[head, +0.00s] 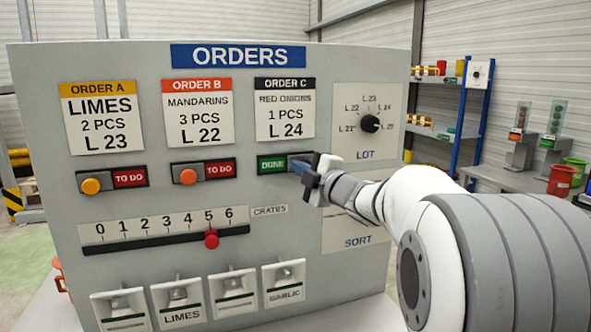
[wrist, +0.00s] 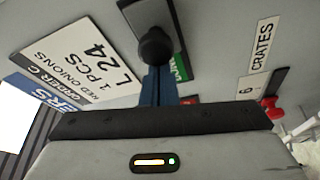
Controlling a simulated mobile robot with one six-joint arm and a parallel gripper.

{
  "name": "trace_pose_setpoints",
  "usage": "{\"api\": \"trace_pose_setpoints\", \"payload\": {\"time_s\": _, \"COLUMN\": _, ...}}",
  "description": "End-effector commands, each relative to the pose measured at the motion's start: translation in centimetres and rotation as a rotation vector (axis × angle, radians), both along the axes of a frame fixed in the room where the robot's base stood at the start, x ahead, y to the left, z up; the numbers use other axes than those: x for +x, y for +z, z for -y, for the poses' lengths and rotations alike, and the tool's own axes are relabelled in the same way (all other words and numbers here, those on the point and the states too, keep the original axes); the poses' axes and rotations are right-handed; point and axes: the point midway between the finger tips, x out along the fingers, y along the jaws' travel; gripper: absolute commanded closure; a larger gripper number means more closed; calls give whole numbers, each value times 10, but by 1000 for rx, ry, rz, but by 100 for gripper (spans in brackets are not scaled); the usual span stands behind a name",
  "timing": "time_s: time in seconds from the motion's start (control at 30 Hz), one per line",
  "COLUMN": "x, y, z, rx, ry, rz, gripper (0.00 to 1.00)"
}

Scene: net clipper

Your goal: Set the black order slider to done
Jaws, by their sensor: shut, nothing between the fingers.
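The order C slider shows a green DONE label (head: 272,163) at its left end in the head view. Its black knob is hidden there behind my gripper. The wrist view shows the black knob (wrist: 156,46) at the slider's right end, with part of the green label (wrist: 180,67) beside the fingers. My gripper (head: 320,166) is shut and empty at the slider. Its blue fingers (wrist: 158,86) are just left of the knob along the panel, touching it or very close; I cannot tell which.
The order A slider (head: 90,186) and order B slider (head: 188,176) show red TO DO labels, with orange knobs at left. Below are a crates slider with red knob (head: 211,239) and several toggle switches. The LOT dial (head: 370,124) is at right. My arm covers part of the SORT area.

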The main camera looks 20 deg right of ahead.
Motion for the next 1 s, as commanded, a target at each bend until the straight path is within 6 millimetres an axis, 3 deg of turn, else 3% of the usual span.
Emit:
{"api": "trace_pose_setpoints", "payload": {"time_s": 0.33, "x": -6, "y": 9, "z": -40, "rx": -4, "ry": -3, "rz": 3, "gripper": 100}}
{"api": "trace_pose_setpoints", "payload": {"time_s": 0.7, "x": -74, "y": 2, "z": -9, "rx": -5, "ry": -5, "rz": 3, "gripper": 100}}
{"api": "trace_pose_setpoints", "payload": {"time_s": 1.0, "x": -94, "y": 2, "z": -1, "rx": -3, "ry": -2, "rz": 1, "gripper": 100}}
